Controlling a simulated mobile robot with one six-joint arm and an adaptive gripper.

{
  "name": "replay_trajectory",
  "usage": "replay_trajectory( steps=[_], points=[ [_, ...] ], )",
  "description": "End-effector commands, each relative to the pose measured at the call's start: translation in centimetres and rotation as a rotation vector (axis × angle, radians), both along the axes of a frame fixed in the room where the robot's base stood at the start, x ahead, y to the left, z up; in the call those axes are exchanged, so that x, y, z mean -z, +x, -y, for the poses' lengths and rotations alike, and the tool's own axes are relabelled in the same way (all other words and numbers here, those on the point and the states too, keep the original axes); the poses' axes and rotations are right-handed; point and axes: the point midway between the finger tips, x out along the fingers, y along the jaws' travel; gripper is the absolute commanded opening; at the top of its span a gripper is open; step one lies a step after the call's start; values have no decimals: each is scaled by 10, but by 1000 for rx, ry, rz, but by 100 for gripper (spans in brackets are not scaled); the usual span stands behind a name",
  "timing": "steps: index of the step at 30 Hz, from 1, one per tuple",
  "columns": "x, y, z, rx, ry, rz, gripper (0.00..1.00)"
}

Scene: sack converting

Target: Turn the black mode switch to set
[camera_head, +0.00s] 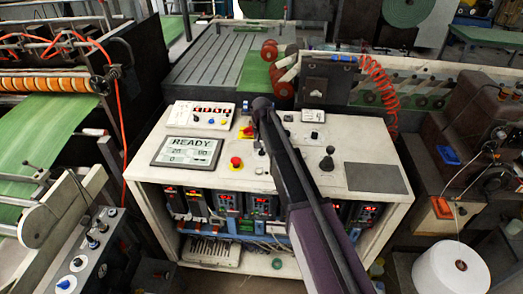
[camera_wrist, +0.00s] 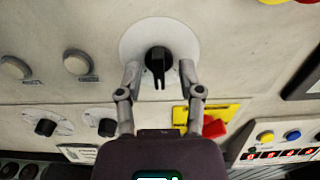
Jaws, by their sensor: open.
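The black mode switch (camera_wrist: 158,60) is a knob on a round white plate (camera_wrist: 130,46) in the wrist view, upper middle. Its narrow grip points up and down the picture, with a slotted lower end. My gripper (camera_wrist: 159,70) is open, with one grey finger on each side of the knob. A gap shows between each fingertip and the knob, and the tips overlap the plate's lower part. In the head view my gripper (camera_head: 262,104) is over the back middle of the console top (camera_head: 300,150). I cannot make out the mode switch there. No set marking is readable.
In the wrist view, a red switch on a yellow plate (camera_wrist: 232,108) lies right of my gripper, and two black knobs (camera_wrist: 46,127) (camera_wrist: 107,127) lie left. In the head view, a READY display (camera_head: 188,150), red button (camera_head: 236,162) and black joystick (camera_head: 327,162) share the console.

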Motion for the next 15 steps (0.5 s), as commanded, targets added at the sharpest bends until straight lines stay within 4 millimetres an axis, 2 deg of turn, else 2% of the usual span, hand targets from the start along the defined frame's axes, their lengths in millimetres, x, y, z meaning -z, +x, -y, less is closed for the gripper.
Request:
replay_trajectory(
  steps=[7, 8, 12, 13, 15],
  points=[
    [0, 0, 1, 1, 0, 0, 49],
    [0, 0, 1, 1, 0, 0, 46],
    [0, 0, 1, 1, 0, 0, 4],
    [0, 0, 1, 1, 0, 0, 0],
    [0, 0, 1, 1, 0, 0, 0]
  ],
)
